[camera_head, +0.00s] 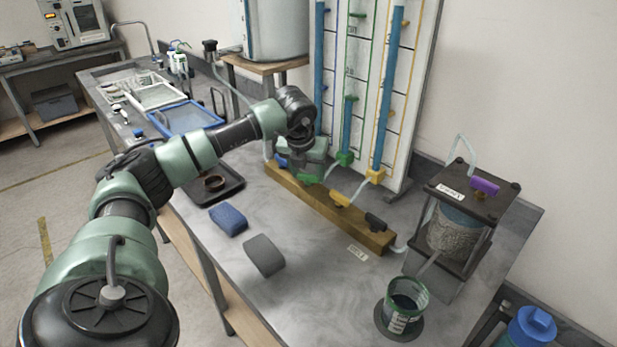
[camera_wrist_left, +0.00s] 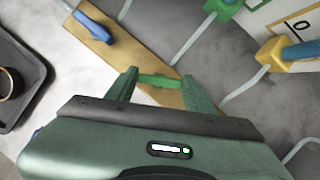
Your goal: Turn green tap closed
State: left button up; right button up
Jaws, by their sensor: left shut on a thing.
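The green tap (camera_wrist_left: 158,81) sits on a brass-coloured manifold bar (camera_head: 318,210) on the bench, and in the head view a bit of its green (camera_head: 308,179) shows below my gripper. My left gripper (camera_wrist_left: 160,86) is shut on the green tap handle, which lies across between its two fingers. In the head view the left gripper (camera_head: 307,166) hides most of the tap. The handle's angle relative to the bar is hard to tell. My right gripper is not in view.
A blue tap (camera_head: 281,160) sits beside my gripper; a yellow tap (camera_head: 341,199) and a black tap (camera_head: 375,221) are on the other side. Clear hoses and a board of tubes (camera_head: 363,90) stand behind. A blue sponge (camera_head: 229,219) and grey block (camera_head: 264,255) lie in front.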

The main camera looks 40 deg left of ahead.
pick_arm(q)
jog(key=m+h, duration=0.1)
jog(key=m, duration=0.1)
jog(key=shift+a+m, duration=0.1)
jog(key=shift+m, duration=0.2)
jog(key=shift+m+h, duration=0.6)
jog(key=shift+m, duration=1)
jog(key=o, duration=1.4)
jog(key=shift+s, duration=0.1)
jog(key=b+v, duration=0.1)
jog(key=v, duration=0.6)
jog(key=shift+s+a+r, duration=0.1)
jog(key=shift+s+r, duration=0.2)
